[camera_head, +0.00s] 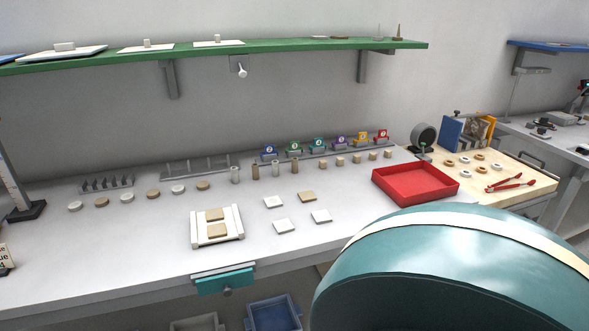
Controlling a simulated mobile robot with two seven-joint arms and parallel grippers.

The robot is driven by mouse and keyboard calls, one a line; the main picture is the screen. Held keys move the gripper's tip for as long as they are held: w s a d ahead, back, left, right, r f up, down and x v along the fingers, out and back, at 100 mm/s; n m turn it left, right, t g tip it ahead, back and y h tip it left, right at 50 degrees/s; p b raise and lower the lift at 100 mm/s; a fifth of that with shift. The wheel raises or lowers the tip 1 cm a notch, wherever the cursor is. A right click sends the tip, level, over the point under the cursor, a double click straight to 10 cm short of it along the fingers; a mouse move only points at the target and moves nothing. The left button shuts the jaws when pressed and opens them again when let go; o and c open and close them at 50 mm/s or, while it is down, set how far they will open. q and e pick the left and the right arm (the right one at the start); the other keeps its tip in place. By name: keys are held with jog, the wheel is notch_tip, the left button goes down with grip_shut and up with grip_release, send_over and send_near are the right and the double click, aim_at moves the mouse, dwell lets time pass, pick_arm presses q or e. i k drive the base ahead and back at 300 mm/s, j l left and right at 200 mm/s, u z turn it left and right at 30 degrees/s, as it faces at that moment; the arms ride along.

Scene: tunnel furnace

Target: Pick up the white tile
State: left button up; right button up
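Several small flat square tiles lie on the white bench (110,250), right of its middle. A white tile (273,202) lies at the back left of this group. Another white tile (284,225) is at the front left, and a third white tile (321,217) is at the front right. A tan tile (307,197) lies at the back right. The tiles lie apart from each other. Neither of my grippers is in view.
A white frame (239,221) holding tan tiles stands left of the group. A red tray (415,182) stands to the right. Small discs, cylinders and numbered blocks line the back. A large teal rounded shape hides the lower right. The bench's left front is clear.

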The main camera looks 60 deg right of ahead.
aim_at(271, 202)
jog(key=z, duration=1.55)
